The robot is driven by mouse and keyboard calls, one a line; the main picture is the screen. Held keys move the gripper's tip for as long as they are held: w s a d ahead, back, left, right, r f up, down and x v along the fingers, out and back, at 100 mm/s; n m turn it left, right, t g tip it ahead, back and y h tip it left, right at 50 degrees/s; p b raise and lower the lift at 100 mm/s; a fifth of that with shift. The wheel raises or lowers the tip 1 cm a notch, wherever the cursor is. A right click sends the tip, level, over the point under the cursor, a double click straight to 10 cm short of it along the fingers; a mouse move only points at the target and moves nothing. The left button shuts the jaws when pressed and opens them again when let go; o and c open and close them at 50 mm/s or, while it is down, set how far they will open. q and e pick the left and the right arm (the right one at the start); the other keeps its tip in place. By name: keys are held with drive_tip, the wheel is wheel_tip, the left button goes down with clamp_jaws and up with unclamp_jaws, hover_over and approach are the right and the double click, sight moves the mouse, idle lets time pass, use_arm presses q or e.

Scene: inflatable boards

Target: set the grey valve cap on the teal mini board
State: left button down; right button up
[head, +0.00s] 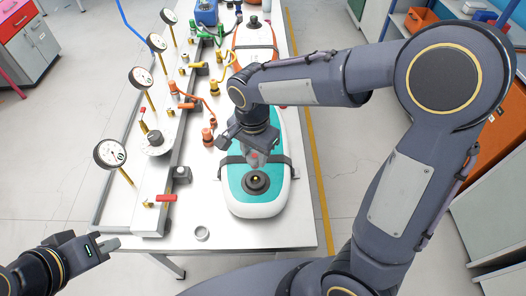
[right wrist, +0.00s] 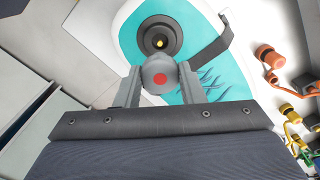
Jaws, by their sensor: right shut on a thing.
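The teal mini board (head: 243,193) lies on the white table, teal on top with white sides and dark straps across it. Its dark round valve (head: 257,181) with a brass centre is open and uncovered near the board's front end; the valve also shows in the right wrist view (right wrist: 159,37). My right gripper (right wrist: 158,80) is shut on the grey valve cap (right wrist: 160,74), which has a red dot on it. In the head view the cap (head: 254,160) is held just behind the valve, apart from it. My left gripper (head: 100,244) is off the table's front left; its jaw opening is unclear.
A grey ring (head: 202,233) lies on the table left of the board's front end. Gauges (head: 110,153), valves and an orange hose (head: 205,103) line the left side. An orange board (head: 254,40) lies farther back. The table's front right corner is clear.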

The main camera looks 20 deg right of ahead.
drive_tip(key=b, duration=0.5)
hover_over(255, 178)
drive_tip(key=shift+f, duration=2.95)
drive_tip(key=shift+s+f+b, duration=0.1)
drive_tip(key=shift+f+b, duration=0.95)
drive_tip(key=shift+f, duration=0.35)
drive_tip(key=o, duration=1.1)
drive_tip(key=shift+c, duration=0.2)
drive_tip(key=shift+r, duration=0.15)
wheel_tip(255, 178, up, 8)
drive_tip(key=shift+f, duration=0.15)
